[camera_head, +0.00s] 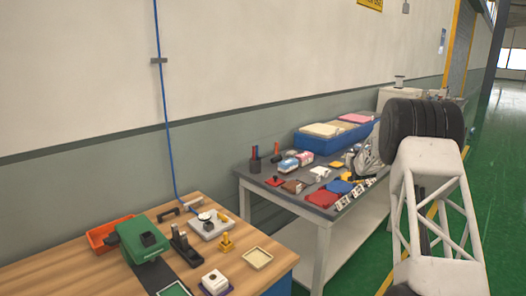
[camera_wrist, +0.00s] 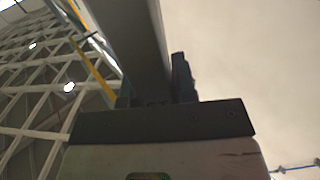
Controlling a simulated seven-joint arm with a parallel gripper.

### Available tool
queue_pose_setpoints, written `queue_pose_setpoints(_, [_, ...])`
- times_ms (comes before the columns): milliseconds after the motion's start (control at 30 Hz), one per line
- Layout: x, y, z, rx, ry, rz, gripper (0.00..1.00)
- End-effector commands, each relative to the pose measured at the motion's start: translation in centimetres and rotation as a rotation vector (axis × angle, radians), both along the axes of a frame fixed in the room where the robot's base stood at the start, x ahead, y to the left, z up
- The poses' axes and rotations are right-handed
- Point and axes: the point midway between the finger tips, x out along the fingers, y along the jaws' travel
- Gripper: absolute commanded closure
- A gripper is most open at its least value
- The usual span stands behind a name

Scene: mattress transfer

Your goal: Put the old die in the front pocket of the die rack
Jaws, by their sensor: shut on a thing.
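My gripper (camera_wrist: 155,92) points up toward the ceiling in the wrist view. Its dark fingers are shut on a long dark grey piece (camera_wrist: 128,40) that runs out of the top of the picture. I cannot tell whether this piece is the old die. The head view shows my arm at the right, but I cannot make out the gripper there. On the near wooden table stand a green press-like machine (camera_head: 140,242) and a black upright stand (camera_head: 184,246). I cannot tell which thing is the die rack, and its front pocket is not clear.
The wooden table also bears an orange bin (camera_head: 101,236), a brass-coloured piece (camera_head: 226,244), a cream tray (camera_head: 257,258) and a white block (camera_head: 215,281). A grey table (camera_head: 318,208) behind is crowded, with blue bins (camera_head: 318,143). Green floor (camera_head: 497,165) is clear at right.

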Motion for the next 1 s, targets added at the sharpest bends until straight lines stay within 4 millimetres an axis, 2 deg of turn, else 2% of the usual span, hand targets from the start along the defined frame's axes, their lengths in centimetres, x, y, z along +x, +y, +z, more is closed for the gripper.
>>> queue_pose_setpoints(33, [-0.1, -2.4, -0.5, 0.0, 0.001, -0.019, 1.0])
queue_pose_setpoints(200, [-0.6, -8.7, -3.2, 0.0, 0.002, -0.072, 1.0])
queue_pose_setpoints(300, [-1.4, -11.5, -6.2, 0.0, 0.005, -0.099, 1.0])
queue_pose_setpoints(400, [-2.4, -12.8, -9.9, 0.001, 0.004, -0.119, 1.0])
queue_pose_setpoints(500, [-3.6, -13.0, -14.0, 0.002, 0.006, -0.133, 1.0])
queue_pose_setpoints(633, [-5.2, -12.2, -18.9, 0.0, 0.004, -0.146, 1.0])
queue_pose_setpoints(1000, [-11.2, -7.8, -32.2, 0.001, 0.004, -0.177, 1.0])
